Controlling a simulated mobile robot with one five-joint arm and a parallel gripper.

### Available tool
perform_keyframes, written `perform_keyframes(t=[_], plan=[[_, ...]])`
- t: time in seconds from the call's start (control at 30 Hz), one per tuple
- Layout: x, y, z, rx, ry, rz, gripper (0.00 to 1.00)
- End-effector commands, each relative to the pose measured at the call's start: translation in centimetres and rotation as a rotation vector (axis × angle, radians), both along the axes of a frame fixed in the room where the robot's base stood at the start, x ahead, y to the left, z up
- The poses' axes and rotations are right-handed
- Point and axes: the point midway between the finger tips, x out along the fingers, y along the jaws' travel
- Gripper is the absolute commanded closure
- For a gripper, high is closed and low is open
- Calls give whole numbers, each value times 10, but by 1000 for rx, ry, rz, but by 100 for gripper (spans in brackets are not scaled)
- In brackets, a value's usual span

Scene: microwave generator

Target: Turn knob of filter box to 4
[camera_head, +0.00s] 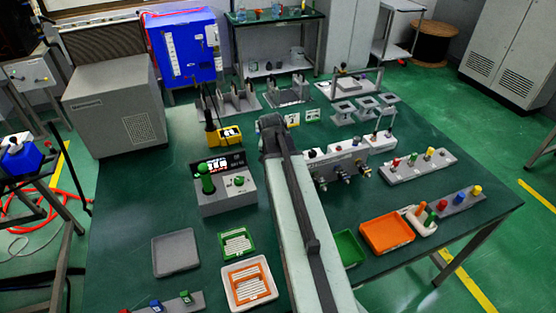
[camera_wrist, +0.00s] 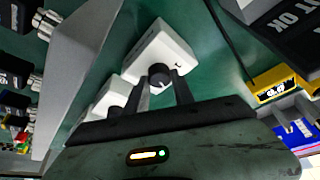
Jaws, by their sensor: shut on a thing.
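In the wrist view, the filter box appears to be a white box (camera_wrist: 166,48) with a round black knob (camera_wrist: 159,75) on its near face. My gripper (camera_wrist: 161,83) has its two dark fingers on either side of this knob and is shut on it. A small mark shows on the box face right of the knob, too small to read. A second white box (camera_wrist: 108,99) with a dark knob stands to the lower left, partly behind a finger. In the head view, my arm hides the gripper and the gripped knob.
A grey panel with several connectors (camera_head: 345,168) stands right of my arm. A yellow meter (camera_head: 226,136) and a grey control box with a green lever (camera_head: 224,191) stand left of it. Trays, including an orange one (camera_head: 387,231), lie on the green table (camera_head: 130,218). A dark cable (camera_wrist: 228,38) runs near the box.

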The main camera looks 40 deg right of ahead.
Motion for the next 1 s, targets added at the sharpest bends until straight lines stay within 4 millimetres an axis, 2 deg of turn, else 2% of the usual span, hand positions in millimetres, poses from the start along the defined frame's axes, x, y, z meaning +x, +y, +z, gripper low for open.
perform_keyframes(t=[0.2,0.23,0.3,0.67,0.77,1.0], plan=[[1,2,0,5,-2,2,100],[1,2,0,5,-2,2,62],[1,2,0,5,-2,2,48],[-1,1,4,2,-1,1,48],[-3,4,14,2,0,2,48],[-13,16,57,2,0,2,48]])
